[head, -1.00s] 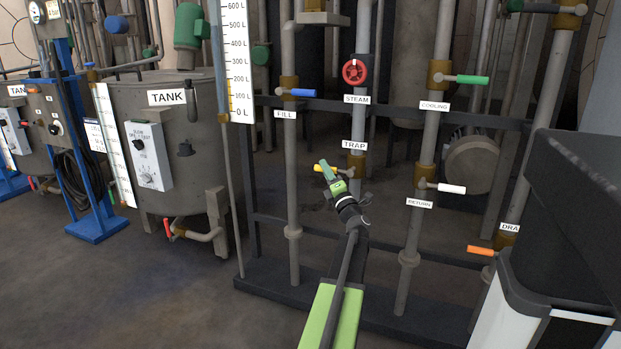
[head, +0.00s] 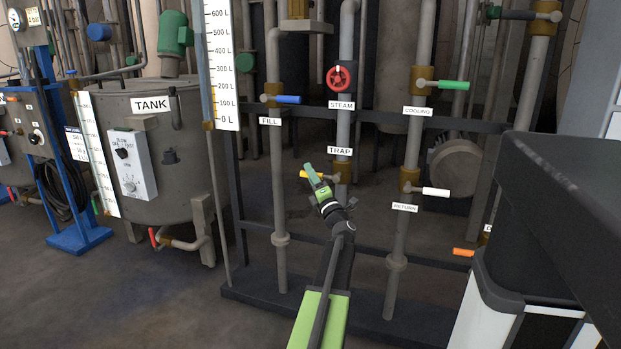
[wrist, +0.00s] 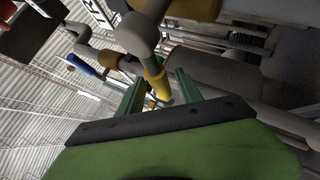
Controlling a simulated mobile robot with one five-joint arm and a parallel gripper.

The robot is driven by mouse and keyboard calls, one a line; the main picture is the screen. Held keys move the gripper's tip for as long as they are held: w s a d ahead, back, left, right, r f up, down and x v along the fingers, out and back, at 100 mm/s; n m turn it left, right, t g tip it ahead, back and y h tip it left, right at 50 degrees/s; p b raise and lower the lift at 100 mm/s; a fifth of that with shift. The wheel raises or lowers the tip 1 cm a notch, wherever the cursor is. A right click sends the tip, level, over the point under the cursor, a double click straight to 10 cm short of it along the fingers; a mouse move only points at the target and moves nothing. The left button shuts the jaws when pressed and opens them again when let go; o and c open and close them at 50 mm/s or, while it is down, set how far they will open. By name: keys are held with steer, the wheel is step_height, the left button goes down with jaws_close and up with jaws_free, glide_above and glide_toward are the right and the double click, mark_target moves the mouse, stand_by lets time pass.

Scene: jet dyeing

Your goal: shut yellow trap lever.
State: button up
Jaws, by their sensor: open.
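The yellow trap lever (head: 303,174) sticks out to the left from the vertical trap pipe, below the TRAP label (head: 340,151). My gripper (head: 311,172) is at the lever and hides part of it in the head view. In the wrist view the yellow lever (wrist: 157,80) lies between the two green fingers of my open gripper (wrist: 158,88), with its round grey joint beyond. A gap shows on each side of the lever there. I cannot tell whether either finger touches it.
The fill pipe with its blue lever (head: 281,99) stands to the left. The return pipe with a white lever (head: 426,191) and the green cooling lever (head: 440,85) stand to the right. The red steam wheel (head: 339,78) is above. A dark rail (head: 385,117) crosses behind.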

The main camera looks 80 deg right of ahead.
steer(key=b+v, duration=0.7)
steer(key=v, duration=1)
steer(key=shift+s+f, duration=0.1)
